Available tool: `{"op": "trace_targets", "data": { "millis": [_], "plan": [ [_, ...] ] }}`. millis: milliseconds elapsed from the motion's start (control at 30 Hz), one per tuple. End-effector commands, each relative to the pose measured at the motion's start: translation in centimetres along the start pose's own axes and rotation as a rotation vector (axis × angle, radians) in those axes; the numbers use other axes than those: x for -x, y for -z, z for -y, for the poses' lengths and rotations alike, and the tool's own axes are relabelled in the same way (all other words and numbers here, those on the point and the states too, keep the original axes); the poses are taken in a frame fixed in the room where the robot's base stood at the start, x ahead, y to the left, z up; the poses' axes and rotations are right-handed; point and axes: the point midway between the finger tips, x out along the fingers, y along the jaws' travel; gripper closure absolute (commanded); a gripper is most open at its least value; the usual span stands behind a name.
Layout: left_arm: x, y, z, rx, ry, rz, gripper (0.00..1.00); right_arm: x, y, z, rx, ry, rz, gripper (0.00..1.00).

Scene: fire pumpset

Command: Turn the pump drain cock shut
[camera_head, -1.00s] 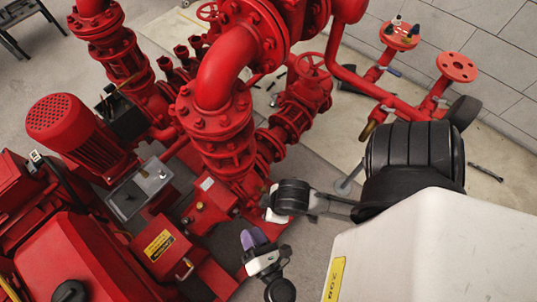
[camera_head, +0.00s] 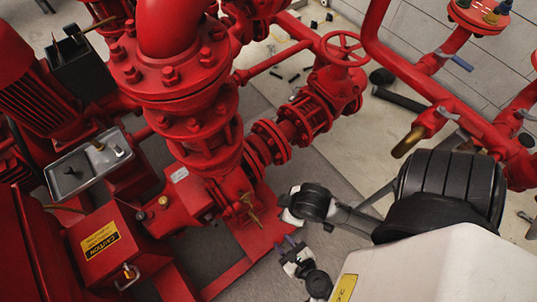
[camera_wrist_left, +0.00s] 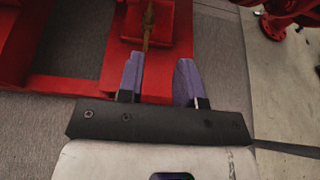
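The drain cock (camera_head: 250,207) is a small brass fitting with a thin handle, low on the red pump casing. In the left wrist view, a brass piece, apparently the cock's handle (camera_wrist_left: 149,22), stands above a red plate, beyond the fingertips. My left gripper (camera_head: 291,242) has purple fingers and is below and right of the cock in the head view. In the left wrist view the fingers (camera_wrist_left: 160,62) are apart with nothing between them. The gripper appears clear of the cock. My right gripper is not in view.
The red base frame (camera_head: 228,279) runs below the cock. A red pipe with a handwheel (camera_head: 343,49) stands behind. A grey tray-like box (camera_head: 88,165) and a caution-labelled red box (camera_head: 102,245) are at the left. Grey floor (camera_head: 330,165) is open behind my arm.

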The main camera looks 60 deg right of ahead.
Motion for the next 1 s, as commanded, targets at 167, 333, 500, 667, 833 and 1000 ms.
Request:
{"op": "trace_targets", "data": {
  "millis": [167,333,500,667,833,1000],
  "plan": [
    [-2.2,0.4,-0.1,0.002,-0.003,0.001,0.67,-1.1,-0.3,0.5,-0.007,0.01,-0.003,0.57],
    [-5.5,0.5,-0.1,0.0,-0.002,0.002,0.67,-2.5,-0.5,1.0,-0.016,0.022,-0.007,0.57],
    [-8.6,0.4,-0.1,-0.001,-0.002,0.001,0.67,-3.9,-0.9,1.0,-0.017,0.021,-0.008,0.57],
    [-11.0,0.4,-0.1,-0.001,-0.002,0.0,0.67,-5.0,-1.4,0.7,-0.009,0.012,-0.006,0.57],
    [-12.6,0.3,-0.1,-0.001,-0.001,0.0,0.67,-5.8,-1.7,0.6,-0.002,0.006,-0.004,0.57],
    [-13.4,0.2,0.0,0.0,0.0,-0.001,0.67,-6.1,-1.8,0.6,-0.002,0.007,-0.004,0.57]
  ]
}}
